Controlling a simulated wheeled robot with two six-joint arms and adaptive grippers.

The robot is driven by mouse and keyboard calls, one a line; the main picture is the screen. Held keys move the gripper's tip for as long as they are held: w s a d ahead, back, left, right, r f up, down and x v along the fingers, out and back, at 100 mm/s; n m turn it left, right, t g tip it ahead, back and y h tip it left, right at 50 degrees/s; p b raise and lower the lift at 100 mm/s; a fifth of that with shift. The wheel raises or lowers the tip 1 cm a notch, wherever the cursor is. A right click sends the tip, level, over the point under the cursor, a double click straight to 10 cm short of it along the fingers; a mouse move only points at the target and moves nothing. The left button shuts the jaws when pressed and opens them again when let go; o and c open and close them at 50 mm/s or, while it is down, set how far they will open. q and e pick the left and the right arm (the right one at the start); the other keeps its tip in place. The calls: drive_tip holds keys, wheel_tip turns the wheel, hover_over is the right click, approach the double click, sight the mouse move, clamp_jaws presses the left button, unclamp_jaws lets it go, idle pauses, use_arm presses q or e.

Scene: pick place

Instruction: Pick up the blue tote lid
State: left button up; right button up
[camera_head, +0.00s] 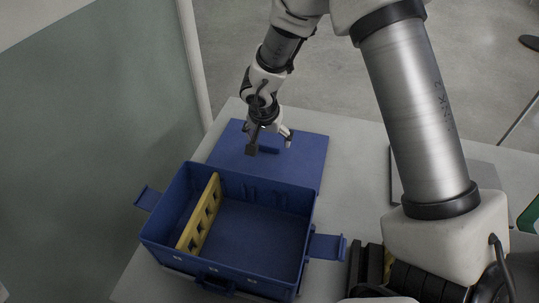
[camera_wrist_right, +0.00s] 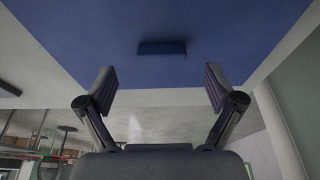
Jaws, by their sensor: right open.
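The blue tote lid (camera_head: 308,160) lies flat on the white table behind the blue tote, with a small raised handle (camera_head: 270,150) near its middle. In the right wrist view the lid (camera_wrist_right: 100,40) fills the top, and its handle (camera_wrist_right: 161,48) is ahead of the fingers. My right gripper (camera_head: 269,146) is over the lid close to the handle; it is open and empty, with its two fingers (camera_wrist_right: 160,90) apart on either side of the handle's line. The blue tote (camera_head: 250,235) stands open with a yellow divider (camera_head: 200,213) inside. My left gripper is not in view.
The tote's side latches (camera_head: 328,247) stick out left and right. A grey flat object (camera_head: 480,185) lies on the table (camera_head: 358,165) at the right, partly behind my arm. A glass panel (camera_head: 95,130) stands close along the left side.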

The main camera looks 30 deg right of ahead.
sight(269, 146)
drive_tip(key=b+x, duration=0.1)
drive_tip(key=x, duration=0.2)
drive_tip(key=shift+w+f, duration=0.2)
drive_tip(key=shift+f, duration=0.15)
drive_tip(key=shift+s+r, duration=0.1)
drive_tip(key=shift+r, duration=0.05)
drive_tip(key=shift+c, duration=1)
drive_tip(key=c, duration=1.2)
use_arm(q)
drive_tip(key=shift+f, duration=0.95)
